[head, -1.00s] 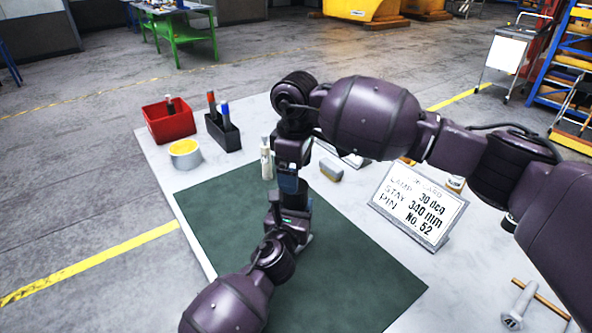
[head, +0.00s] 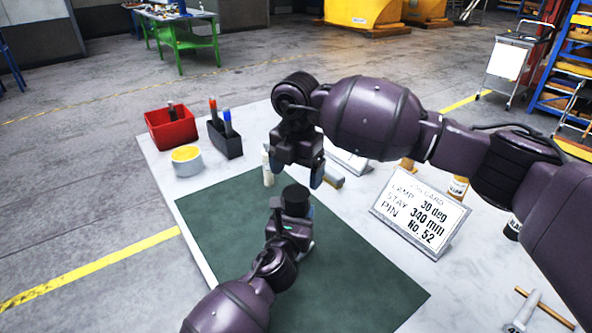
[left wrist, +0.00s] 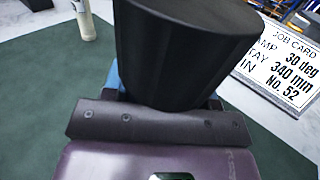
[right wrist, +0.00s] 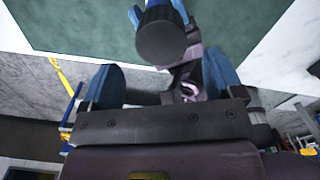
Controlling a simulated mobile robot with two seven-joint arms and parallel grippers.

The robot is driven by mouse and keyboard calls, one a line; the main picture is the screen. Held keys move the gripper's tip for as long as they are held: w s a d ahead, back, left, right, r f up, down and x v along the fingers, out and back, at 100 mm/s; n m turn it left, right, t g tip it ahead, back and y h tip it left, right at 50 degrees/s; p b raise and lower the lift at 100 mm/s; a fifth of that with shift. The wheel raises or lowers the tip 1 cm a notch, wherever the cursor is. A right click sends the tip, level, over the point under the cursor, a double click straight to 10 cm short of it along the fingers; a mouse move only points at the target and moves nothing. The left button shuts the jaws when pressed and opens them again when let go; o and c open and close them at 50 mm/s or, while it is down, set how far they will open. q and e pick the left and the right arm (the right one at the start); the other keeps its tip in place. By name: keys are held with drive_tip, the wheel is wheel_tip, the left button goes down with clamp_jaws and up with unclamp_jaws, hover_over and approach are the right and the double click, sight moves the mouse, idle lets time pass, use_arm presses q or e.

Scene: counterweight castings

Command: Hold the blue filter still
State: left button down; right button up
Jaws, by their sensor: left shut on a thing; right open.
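My left gripper (head: 292,212) is shut on a dark, nearly black cylinder (head: 295,196), held upright above the green mat (head: 225,212). The cylinder fills the upper middle of the left wrist view (left wrist: 185,50). No blue shows on it; the blue parts beside it are finger pads. In the right wrist view its round end (right wrist: 162,42) has a ribbed edge. My right gripper (head: 295,170) is open and empty, just above and behind the cylinder, fingers apart. The cylinder's lower part is hidden by the left gripper.
A job card (head: 420,212) stands at the right. A pale bottle (head: 267,168) stands behind the grippers. A red bin (head: 170,128), a black marker holder (head: 226,140) and a yellow-topped tin (head: 187,160) are at the back left. The mat's left side is clear.

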drive_tip(key=n, duration=0.5)
drive_tip(key=shift+n, duration=0.3)
drive_tip(key=n, duration=0.5)
drive_tip(key=shift+r, duration=0.1)
drive_tip(key=n, duration=0.4)
drive_tip(key=shift+n, duration=0.3)
drive_tip(key=n, duration=1)
drive_tip(key=shift+s+n, duration=0.1)
drive_tip(key=shift+n, duration=0.3)
drive_tip(key=n, duration=0.9)
drive_tip(key=shift+n, duration=0.3)
drive_tip(key=n, duration=0.5)
